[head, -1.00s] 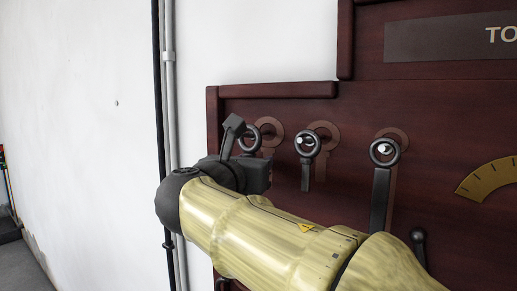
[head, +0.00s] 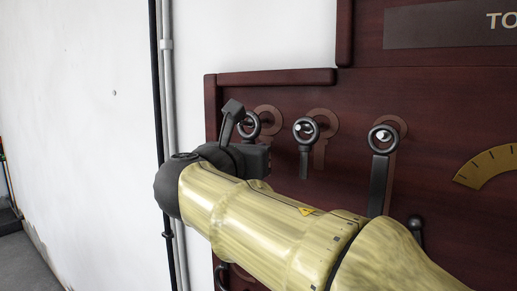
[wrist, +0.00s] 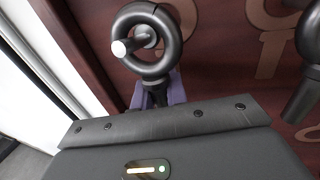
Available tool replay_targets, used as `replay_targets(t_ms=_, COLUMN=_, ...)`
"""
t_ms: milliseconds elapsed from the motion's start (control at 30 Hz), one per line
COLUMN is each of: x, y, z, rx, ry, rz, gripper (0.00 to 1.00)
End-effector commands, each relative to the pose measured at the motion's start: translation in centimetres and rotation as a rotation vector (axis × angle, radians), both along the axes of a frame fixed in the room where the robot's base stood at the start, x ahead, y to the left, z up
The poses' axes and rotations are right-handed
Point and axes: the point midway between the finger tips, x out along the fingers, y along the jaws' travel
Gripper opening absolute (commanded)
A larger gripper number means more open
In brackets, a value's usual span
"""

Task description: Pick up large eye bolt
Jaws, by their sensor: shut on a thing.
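Three dark metal eye bolts hang by their rings on pegs on a dark red wooden panel. My gripper (wrist: 157,93) is at the left eye bolt (head: 250,125), shut on its shank just below the ring. The wrist view shows this bolt's ring (wrist: 147,40) with a pale peg end still through it, and purple finger pads on both sides of the shank. The lower shank is hidden by my gripper. The middle eye bolt (head: 306,131) has a short shank. The right eye bolt (head: 381,138) has a long shank, its lower end hidden behind my arm.
Lighter bolt-shaped outlines mark the panel (head: 350,95) behind the bolts. A raised frame edge (head: 275,77) runs above them. Left of the panel are a black cable and a grey pipe (head: 168,90) on a white wall. A brass dial (head: 487,167) is at the right.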

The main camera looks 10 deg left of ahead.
Motion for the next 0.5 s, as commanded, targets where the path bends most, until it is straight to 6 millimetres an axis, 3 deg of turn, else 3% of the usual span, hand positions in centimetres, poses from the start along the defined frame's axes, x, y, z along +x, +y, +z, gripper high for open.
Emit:
replay_targets(t_ms=133, x=0.0, y=0.0, z=0.3, rx=0.005, ry=-0.002, rz=0.001, gripper=0.00)
replay_targets(t_ms=500, x=-8.5, y=3.5, z=0.0, rx=0.004, ry=-0.001, rz=0.004, gripper=0.00)
